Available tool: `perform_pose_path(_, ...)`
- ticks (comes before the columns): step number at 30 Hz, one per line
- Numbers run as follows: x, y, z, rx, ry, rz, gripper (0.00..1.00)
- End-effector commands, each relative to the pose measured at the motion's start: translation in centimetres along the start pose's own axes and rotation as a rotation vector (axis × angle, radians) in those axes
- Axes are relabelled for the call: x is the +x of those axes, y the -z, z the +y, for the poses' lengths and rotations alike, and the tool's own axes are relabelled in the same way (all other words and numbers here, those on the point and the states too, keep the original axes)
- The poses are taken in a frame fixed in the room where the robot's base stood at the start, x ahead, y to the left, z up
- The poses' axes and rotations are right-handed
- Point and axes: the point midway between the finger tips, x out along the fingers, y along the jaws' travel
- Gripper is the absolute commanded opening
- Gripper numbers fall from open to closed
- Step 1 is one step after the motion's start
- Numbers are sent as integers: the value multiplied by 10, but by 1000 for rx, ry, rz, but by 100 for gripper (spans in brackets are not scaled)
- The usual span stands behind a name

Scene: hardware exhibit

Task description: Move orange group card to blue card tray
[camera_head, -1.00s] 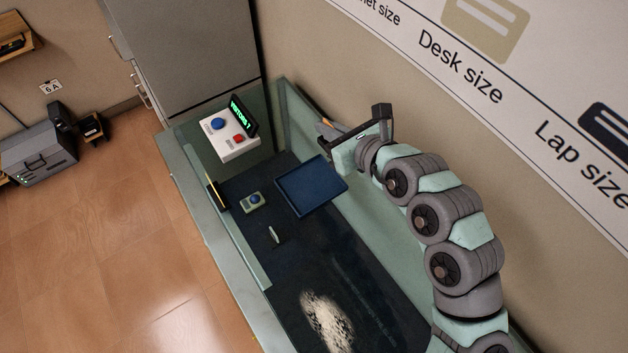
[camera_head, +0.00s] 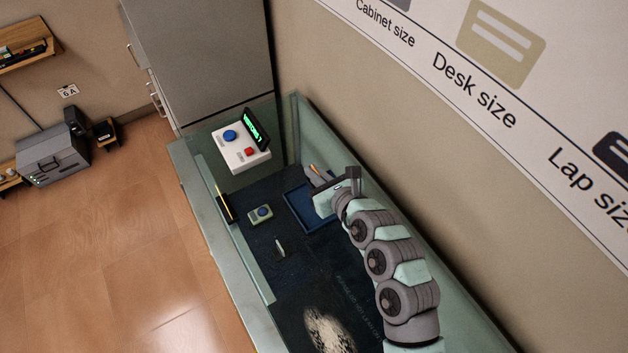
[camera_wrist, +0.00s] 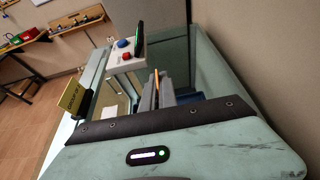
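The orange card shows as a thin orange sliver at my gripper's fingers in the head view (camera_head: 315,168) and stands on edge in the wrist view (camera_wrist: 156,78). My gripper (camera_wrist: 156,94) looks shut on it; most of the card is hidden between the grey fingers. In the head view my gripper (camera_head: 316,176) is by the far right part of the blue tray, and its height above it is hard to tell. The blue card tray (camera_head: 295,203) lies on the dark bench floor, its right part hidden by my arm. No card shows in its visible part.
A white box (camera_head: 236,151) with a blue and a red button and a green display stands at the back left. A small blue-button unit (camera_head: 260,214) and a small pale object (camera_head: 280,247) lie left of the tray. A yellow card (camera_wrist: 71,96) stands at the left wall. Glass-like walls surround the bench.

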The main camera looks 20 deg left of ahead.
Motion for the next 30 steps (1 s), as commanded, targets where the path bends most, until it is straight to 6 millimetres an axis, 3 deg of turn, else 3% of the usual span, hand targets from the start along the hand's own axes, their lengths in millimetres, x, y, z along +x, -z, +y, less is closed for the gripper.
perform_pose_path(11,16,36,1,-1,-2,-2,0)
perform_pose_path(23,18,42,1,-2,-2,-1,0)
perform_pose_path(30,18,41,1,-1,-1,-2,19)
